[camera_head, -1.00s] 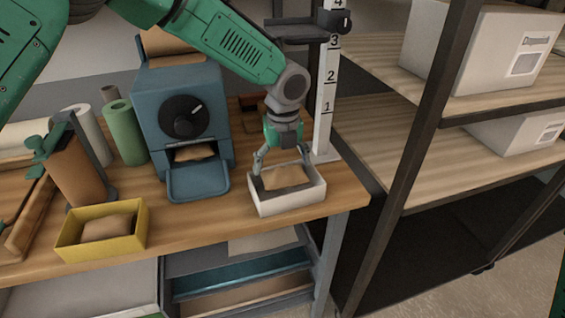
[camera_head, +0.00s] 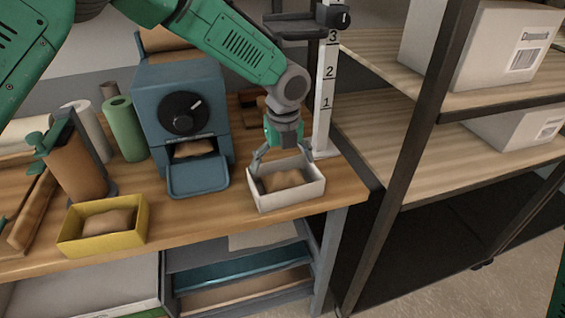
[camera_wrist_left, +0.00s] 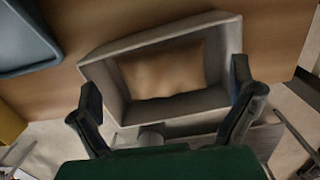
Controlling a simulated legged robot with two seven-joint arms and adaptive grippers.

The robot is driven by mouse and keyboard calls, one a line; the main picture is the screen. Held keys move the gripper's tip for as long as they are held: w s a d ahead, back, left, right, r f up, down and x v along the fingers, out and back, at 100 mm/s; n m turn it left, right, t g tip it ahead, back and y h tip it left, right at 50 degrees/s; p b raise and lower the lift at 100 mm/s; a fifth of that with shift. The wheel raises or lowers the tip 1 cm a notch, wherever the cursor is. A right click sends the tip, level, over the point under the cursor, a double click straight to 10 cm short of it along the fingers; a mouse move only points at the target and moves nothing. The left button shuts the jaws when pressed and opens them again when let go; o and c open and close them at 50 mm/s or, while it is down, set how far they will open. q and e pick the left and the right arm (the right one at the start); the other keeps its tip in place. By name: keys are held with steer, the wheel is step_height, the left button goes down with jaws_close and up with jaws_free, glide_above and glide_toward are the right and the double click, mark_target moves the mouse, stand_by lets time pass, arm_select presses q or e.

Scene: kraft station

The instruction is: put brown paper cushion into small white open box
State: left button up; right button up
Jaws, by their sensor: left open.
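The small white open box (camera_head: 288,198) stands on the workbench near its right front corner. A brown paper cushion (camera_head: 284,179) lies inside it, and in the left wrist view the cushion (camera_wrist_left: 163,70) rests within the box walls (camera_wrist_left: 108,88). My left gripper (camera_head: 279,166) is just above the back of the box, fingers pointing down. In the left wrist view its two fingers (camera_wrist_left: 166,98) are spread wide, with nothing held between them. My right gripper does not show.
A yellow box (camera_head: 142,222) holding another brown cushion (camera_head: 107,222) stands at the left. The blue dispenser (camera_head: 182,120) has a cushion in its outlet. A numbered upright post (camera_head: 326,95) stands close behind the white box. Shelves with white cartons (camera_head: 485,45) are at right.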

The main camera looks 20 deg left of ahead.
mark_target(284, 172)
arm_select(q)
steer(key=shift+r, duration=0.5)
step_height(284, 172, up, 12)
steer(key=shift+s+d, duration=0.3)
